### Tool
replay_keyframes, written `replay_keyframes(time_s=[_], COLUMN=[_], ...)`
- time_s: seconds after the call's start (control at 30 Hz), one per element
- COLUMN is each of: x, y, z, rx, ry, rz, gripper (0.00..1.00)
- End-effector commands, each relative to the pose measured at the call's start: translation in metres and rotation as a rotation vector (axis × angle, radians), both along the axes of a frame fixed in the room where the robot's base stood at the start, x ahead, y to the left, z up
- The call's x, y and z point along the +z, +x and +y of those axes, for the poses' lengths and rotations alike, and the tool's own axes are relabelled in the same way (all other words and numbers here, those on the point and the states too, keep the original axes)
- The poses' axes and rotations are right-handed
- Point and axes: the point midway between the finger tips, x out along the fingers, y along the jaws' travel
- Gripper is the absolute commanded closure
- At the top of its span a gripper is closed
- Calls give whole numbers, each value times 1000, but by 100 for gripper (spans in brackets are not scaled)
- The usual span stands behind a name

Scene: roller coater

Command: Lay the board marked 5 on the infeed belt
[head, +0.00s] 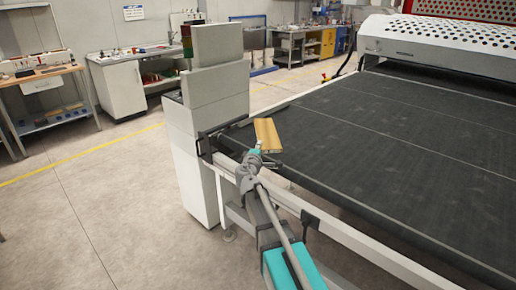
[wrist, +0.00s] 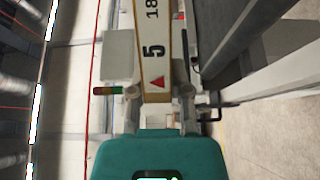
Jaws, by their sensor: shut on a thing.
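The board marked 5 (wrist: 153,30) is a pale strip with a dark 5, part of another number and a red triangle; it fills the top middle of the wrist view. My gripper (wrist: 156,92) is shut on it, with a finger on each side. In the head view the board (head: 267,134) shows as a tan piece just beyond my gripper (head: 259,152). It is seen against the near-left corner of the dark infeed belt (head: 380,135). I cannot tell whether it touches the belt or is held above it.
A grey control post (head: 208,120) stands just left of the board and my arm. A white side rail (head: 350,240) runs along the belt's near edge. The belt is otherwise bare. The perforated machine hood (head: 440,45) is at the back right.

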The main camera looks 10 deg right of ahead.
Motion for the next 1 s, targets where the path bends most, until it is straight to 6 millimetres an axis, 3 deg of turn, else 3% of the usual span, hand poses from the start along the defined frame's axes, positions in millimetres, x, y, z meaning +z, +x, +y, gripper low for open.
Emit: replay_keyframes(time_s=[0.47, 1.0], x=[4, 42], y=[0, 0], z=[0, 0], rx=[0, 0], ry=[-1, -1], rz=[0, 0], gripper=[100, 100])
